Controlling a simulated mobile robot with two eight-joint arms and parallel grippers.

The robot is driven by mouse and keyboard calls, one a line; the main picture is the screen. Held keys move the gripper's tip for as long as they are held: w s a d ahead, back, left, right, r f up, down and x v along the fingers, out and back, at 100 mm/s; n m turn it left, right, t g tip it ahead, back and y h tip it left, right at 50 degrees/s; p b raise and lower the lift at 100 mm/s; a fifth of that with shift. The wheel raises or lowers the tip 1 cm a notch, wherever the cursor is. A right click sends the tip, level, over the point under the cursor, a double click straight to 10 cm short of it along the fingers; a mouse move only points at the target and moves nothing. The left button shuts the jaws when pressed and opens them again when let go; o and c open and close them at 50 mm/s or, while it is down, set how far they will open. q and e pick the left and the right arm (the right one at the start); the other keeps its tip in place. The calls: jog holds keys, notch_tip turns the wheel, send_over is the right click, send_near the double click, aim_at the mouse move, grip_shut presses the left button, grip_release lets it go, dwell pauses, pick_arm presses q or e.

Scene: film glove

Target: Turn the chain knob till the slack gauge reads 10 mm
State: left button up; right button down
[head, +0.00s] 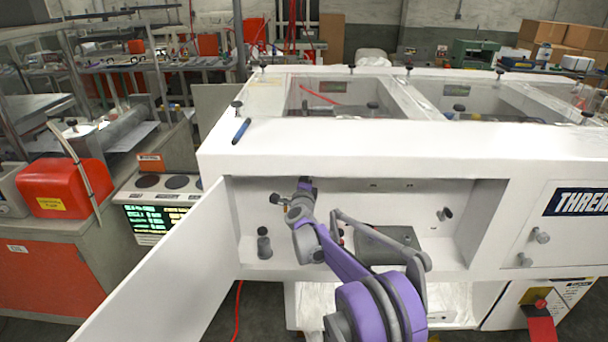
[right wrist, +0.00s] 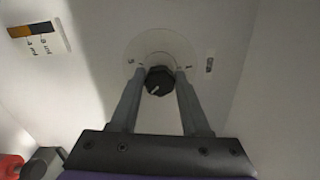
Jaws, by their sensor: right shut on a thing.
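In the right wrist view a black knob (right wrist: 159,81) with a white pointer line sits on a pale round dial plate (right wrist: 165,45) on the white wall. The fingers of my right gripper (right wrist: 160,80) are shut on the knob, one on each side. The pointer line slants toward the lower left. In the head view my right gripper (head: 305,186) reaches the back wall of the open white compartment, and the knob there is hidden behind it. I cannot make out a slack gauge or a reading in either view. My left gripper is not in view.
The open door (head: 165,265) stands at the compartment's left. A dark knob (head: 264,243) stands left of my arm, another knob (head: 444,214) at the right. A grey block (head: 388,245) lies inside. A label (right wrist: 38,33) shows at upper left.

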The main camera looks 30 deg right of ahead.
jog(key=shift+m, duration=1)
jog(key=shift+c, duration=1.9)
grip_release()
jog(key=v, duration=1.1)
jog(key=shift+d, duration=0.1)
